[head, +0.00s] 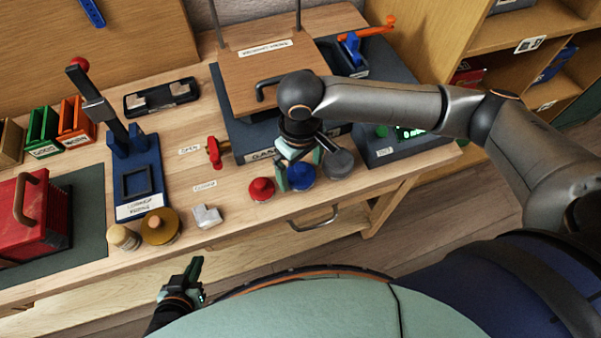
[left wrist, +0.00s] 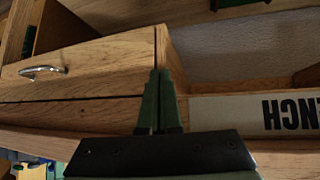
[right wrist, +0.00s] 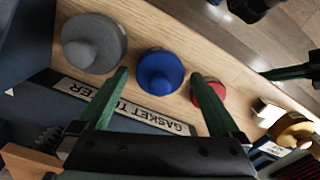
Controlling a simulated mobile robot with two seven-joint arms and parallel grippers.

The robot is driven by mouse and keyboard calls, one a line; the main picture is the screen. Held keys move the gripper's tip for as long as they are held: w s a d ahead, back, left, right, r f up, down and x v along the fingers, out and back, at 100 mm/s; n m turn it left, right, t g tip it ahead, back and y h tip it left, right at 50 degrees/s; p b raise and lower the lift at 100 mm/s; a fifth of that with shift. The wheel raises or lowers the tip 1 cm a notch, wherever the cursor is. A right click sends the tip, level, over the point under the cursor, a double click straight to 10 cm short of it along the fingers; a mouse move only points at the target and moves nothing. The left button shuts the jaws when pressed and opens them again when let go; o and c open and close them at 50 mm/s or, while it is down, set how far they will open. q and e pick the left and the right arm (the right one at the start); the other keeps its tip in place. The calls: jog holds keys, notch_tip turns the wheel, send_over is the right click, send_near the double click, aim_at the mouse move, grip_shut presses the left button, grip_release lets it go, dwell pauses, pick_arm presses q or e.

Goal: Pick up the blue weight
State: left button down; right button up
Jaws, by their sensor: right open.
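The blue weight (head: 302,180) stands on the bench near its front edge, between the red weight (head: 262,190) and the grey weight (head: 339,164). It is a round disc with a knob on top. My right gripper (head: 297,172) is over the blue weight, pointing down, and hides part of it. In the right wrist view the open fingers (right wrist: 160,76) are apart, with the blue weight (right wrist: 160,72) showing between and beyond their tips; I see no grip on it. My left gripper (head: 192,274) is off the bench's front edge, its fingers (left wrist: 159,98) together and empty.
The gasket tester (head: 265,85) stands just behind the weights. A red-handled valve (head: 214,152), a grey metal block (head: 206,216) and a brass-coloured weight (head: 160,227) are to the left. A drawer handle (head: 314,218) is below the bench edge.

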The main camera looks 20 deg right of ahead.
jog(key=shift+c, duration=0.2)
grip_shut()
dwell(0.6)
jog(key=shift+r, duration=0.1)
